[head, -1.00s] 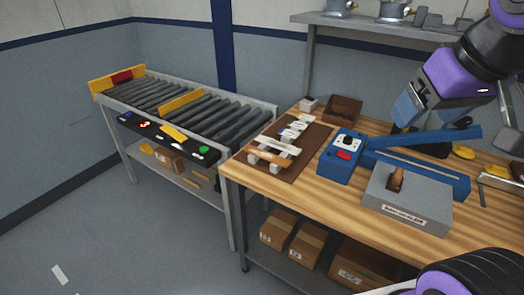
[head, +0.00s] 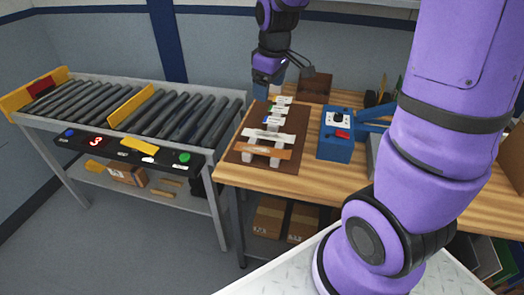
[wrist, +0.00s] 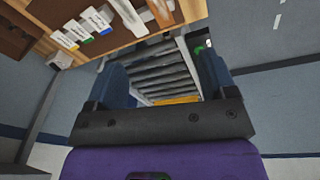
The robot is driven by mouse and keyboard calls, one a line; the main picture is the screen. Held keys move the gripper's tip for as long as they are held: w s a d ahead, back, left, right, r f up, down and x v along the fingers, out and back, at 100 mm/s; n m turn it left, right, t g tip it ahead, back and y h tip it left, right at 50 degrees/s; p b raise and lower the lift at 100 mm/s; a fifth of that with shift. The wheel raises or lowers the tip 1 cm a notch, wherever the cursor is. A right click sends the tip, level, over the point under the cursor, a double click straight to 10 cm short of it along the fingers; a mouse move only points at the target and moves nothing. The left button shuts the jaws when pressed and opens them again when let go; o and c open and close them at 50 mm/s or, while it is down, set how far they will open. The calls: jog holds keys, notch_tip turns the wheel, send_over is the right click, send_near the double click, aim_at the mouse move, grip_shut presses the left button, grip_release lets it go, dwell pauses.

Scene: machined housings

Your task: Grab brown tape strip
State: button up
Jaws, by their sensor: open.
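The brown tape strip (head: 263,151) lies across white blocks at the front of a dark brown mat (head: 290,161). It also shows in the wrist view (wrist: 161,12) at the top, beyond the fingers. A white strip (head: 270,135) lies just behind it, with several smaller labelled strips farther back. My gripper (head: 268,84) is above the mat's far left end, apart from the strip. In the wrist view my gripper (wrist: 166,78) is open, its blue fingers wide apart with nothing between them.
A blue machine (head: 337,148) stands right of the mat, and a brown bin (head: 315,87) stands behind it. A roller conveyor (head: 180,116) with a yellow stop is to the left. The wooden table's front edge (head: 270,178) is clear.

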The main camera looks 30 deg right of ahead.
jog(key=w+d+f+n+g, duration=0.1)
jog(key=w+f+n, duration=0.15)
jog(key=f, duration=0.45)
jog(key=w+d+f+n+g, duration=0.15)
jog(key=w+f, duration=0.25)
jog(key=f, duration=0.4)
jog(key=m, duration=0.1)
send_over(262, 150)
jog(key=d, duration=0.1)
jog(key=shift+t, duration=0.35)
notch_tip(262, 150, down, 6)
jog(key=shift+d+r, duration=0.15)
jog(key=shift+r, duration=0.1)
jog(key=f, duration=0.2)
jog(key=a+f, duration=0.1)
jog(key=shift+f, duration=1.1)
jog(key=c, duration=1)
